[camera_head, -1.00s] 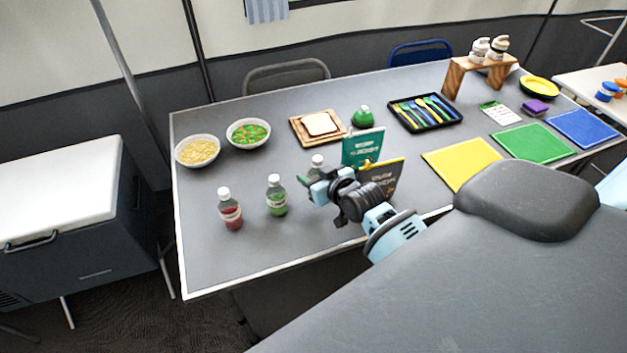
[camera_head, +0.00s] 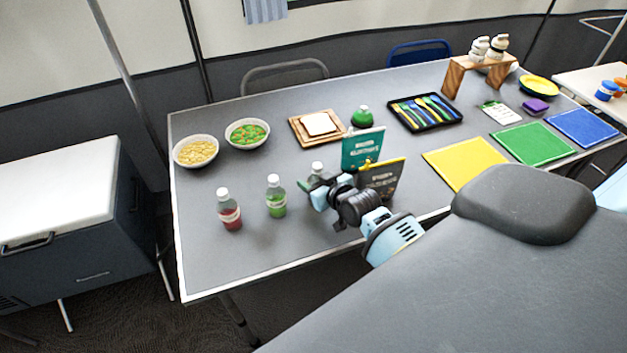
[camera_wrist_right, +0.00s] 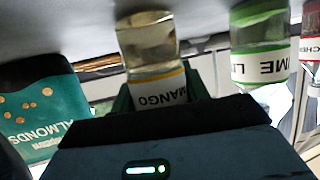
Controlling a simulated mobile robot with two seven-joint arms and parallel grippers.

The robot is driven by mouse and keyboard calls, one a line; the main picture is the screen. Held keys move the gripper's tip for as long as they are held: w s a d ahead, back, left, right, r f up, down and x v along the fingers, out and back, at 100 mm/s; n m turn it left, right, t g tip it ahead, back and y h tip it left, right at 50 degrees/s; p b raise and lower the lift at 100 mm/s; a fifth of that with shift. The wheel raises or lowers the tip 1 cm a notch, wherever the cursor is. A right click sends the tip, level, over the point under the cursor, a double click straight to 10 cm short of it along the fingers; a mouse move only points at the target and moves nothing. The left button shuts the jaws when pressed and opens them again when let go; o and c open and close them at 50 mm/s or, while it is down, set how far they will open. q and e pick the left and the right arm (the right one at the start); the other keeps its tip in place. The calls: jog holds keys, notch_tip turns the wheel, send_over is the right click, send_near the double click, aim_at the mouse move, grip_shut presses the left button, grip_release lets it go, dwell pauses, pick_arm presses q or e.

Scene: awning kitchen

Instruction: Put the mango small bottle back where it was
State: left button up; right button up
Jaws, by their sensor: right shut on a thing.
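The mango small bottle (camera_head: 317,169) is clear with a white cap. It stands upright in my right gripper (camera_head: 313,186), at the right end of the bottle row; the gripper hides its lower part in the head view. In the right wrist view, which is upside down, the mango bottle (camera_wrist_right: 150,50) shows its MANGO label between the jaws of my right gripper (camera_wrist_right: 158,96). Its base is at or close to the table; I cannot tell whether it touches. The green lime bottle (camera_head: 276,197) and the red bottle (camera_head: 230,211) stand to its left. My left gripper is out of view.
A teal almonds packet (camera_head: 362,147) and a dark packet (camera_head: 383,178) stand close to the right of the gripper. The table's (camera_head: 215,265) front left area is clear.

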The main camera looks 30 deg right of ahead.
jog(key=o, duration=1)
jog(key=shift+f, duration=0.1)
jog(key=shift+r, duration=0.3)
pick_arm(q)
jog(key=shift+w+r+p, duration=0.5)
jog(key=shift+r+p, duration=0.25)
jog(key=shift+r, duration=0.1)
pick_arm(e)
jog(key=shift+v, duration=5.95)
jog(key=shift+f, duration=0.1)
